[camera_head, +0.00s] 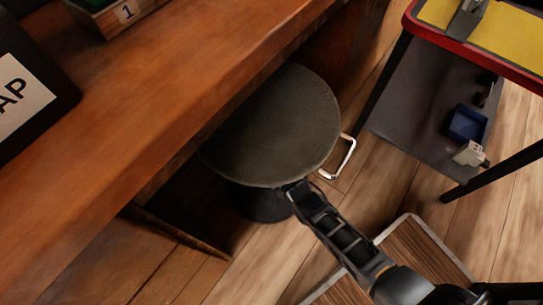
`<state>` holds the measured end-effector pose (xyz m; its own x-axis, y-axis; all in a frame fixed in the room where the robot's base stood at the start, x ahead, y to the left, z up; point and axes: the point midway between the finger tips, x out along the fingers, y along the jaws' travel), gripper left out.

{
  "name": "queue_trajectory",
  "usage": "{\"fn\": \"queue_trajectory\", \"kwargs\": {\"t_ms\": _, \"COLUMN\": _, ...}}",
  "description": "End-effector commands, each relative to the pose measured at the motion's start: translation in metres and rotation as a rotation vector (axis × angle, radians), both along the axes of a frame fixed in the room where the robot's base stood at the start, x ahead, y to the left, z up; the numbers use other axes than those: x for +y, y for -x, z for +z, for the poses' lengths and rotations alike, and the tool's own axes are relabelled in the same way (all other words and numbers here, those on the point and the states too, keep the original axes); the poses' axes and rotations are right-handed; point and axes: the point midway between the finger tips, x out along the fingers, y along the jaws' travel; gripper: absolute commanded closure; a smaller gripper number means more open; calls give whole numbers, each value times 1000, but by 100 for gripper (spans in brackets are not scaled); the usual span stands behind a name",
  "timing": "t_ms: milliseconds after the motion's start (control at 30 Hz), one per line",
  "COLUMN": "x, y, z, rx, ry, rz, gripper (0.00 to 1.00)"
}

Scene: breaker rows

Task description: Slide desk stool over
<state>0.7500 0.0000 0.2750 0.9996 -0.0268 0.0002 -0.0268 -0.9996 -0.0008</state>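The desk stool (275,125) has a round dark grey-green seat on a dark base. It stands partly under the edge of the wooden desk (150,100). A pale metal handle (347,158) sticks out at its right side. My gripper (290,188) is at the seat's lower right rim, at the end of my black arm. It looks to be touching or very close to the rim; I cannot tell which. Its fingers are too small and dark to show whether they are open or shut.
A red-rimmed cart (408,18) with a yellow top and dark lower shelf (415,125) stands at the right. A blue bin (467,124) lies on that shelf. A wood-grain panel with a pale edge (415,245) is on the floor near my arm. Floor (270,262) shows clear below the stool.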

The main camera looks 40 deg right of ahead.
Motion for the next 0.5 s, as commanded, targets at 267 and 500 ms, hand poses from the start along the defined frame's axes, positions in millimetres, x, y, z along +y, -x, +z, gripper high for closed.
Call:
{"fn": "queue_trajectory", "kwargs": {"t_ms": 267, "x": 0, "y": -4, "z": 0, "rx": 1, "ry": 1, "rz": 0, "gripper": 23}}
{"fn": "queue_trajectory", "kwargs": {"t_ms": 500, "x": 0, "y": -4, "z": 0, "rx": 1, "ry": 1, "rz": 0, "gripper": 37}}
